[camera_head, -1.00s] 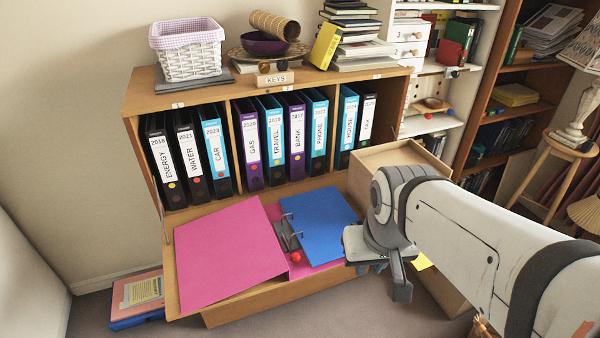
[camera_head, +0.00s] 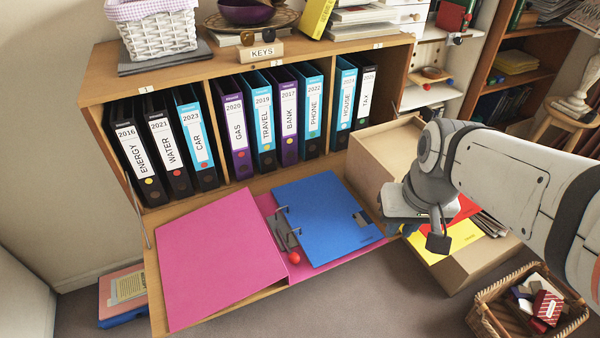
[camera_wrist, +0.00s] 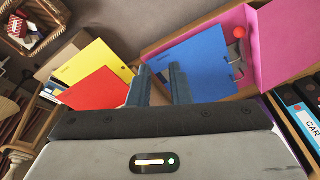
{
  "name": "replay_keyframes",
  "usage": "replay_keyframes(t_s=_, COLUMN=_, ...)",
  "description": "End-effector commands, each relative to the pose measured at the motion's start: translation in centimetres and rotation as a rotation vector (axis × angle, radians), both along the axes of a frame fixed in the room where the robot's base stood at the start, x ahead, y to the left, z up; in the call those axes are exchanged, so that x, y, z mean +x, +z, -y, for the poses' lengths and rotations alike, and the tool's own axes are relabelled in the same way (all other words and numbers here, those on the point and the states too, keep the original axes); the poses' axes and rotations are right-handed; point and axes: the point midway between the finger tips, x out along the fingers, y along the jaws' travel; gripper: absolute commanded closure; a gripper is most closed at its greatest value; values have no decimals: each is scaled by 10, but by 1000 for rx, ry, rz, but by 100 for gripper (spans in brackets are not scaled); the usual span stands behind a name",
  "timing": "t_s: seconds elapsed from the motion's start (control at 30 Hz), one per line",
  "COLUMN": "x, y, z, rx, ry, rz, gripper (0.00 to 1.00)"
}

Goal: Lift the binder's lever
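A pink binder (camera_head: 222,262) lies open on the fold-down flap of the cabinet. Its metal ring mechanism (camera_head: 282,232) runs along the spine strip, with two rings beside a blue sheet (camera_head: 325,220). The lever's red knob (camera_head: 294,257) sits at the near end of the mechanism; it also shows at top right in the wrist view (camera_wrist: 240,32). My gripper (camera_head: 424,236) is right of the binder, apart from the lever and blue sheet. In the wrist view my gripper's two fingers (camera_wrist: 159,72) stand apart with nothing between them.
Several upright binders (camera_head: 235,135) fill the cabinet behind the flap. An open wooden drawer or box (camera_head: 385,150) with yellow (camera_head: 455,240) and red folders lies beneath and beside my gripper. A wicker basket (camera_head: 490,318) stands on the floor at right. Folders (camera_head: 122,292) lie at lower left.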

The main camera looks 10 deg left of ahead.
Motion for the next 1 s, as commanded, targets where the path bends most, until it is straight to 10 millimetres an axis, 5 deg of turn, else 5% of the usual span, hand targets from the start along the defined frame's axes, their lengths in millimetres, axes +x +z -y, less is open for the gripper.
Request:
replay_keyframes(t_s=0.03, x=14, y=-24, z=-17, rx=12, ry=45, rz=-28, gripper=82)
replay_keyframes(t_s=0.2, x=48, y=-67, z=-92, rx=52, ry=202, rz=-116, gripper=82)
replay_keyframes(t_s=0.43, x=64, y=-112, z=-173, rx=79, ry=347, rz=-199, gripper=82)
replay_keyframes(t_s=0.6, x=65, y=-125, z=-195, rx=85, ry=380, rz=-221, gripper=82)
replay_keyframes(t_s=1.0, x=60, y=-182, z=-203, rx=85, ry=378, rz=-223, gripper=82)
